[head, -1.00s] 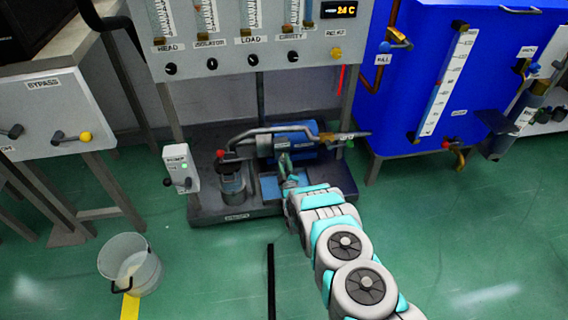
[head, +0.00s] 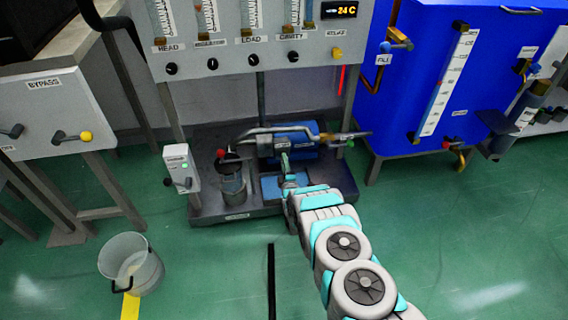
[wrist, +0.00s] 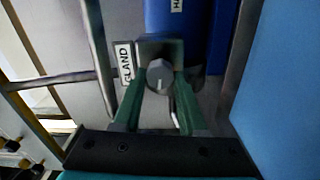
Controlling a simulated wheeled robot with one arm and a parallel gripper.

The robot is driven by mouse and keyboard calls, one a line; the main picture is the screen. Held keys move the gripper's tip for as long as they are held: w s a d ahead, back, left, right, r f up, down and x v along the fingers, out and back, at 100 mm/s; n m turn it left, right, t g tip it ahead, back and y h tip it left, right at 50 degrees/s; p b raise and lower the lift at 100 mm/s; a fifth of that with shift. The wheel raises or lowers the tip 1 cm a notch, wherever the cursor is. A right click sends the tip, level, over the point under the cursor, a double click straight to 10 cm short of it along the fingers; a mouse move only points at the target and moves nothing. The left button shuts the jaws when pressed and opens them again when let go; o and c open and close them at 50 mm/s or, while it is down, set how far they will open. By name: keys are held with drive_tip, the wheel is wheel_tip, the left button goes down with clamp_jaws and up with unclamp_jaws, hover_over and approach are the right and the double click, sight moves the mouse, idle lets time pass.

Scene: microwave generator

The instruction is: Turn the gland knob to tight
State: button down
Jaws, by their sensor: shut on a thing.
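The gland knob (wrist: 160,76) is a small round grey knob with a pale pointer line, in the wrist view next to a white GLAND label (wrist: 125,63). The pointer line is roughly vertical in that view. My gripper (wrist: 160,90) has its green fingers on either side of the knob and is shut on it. In the head view my gripper (head: 285,165) reaches down to the front of the blue pump (head: 295,138) on the dark skid. The knob is hidden there behind my gripper.
A strainer pot (head: 232,180) and the pump switch box (head: 180,167) stand to the left on the skid (head: 210,212). The blue tank (head: 420,60) stands at right.

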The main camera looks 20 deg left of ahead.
drive_tip(key=shift+c, duration=2.3)
unclamp_jaws()
drive_tip(key=v, duration=0.8)
drive_tip(key=shift+w+a, duration=0.1)
drive_tip(key=shift+a, duration=0.05)
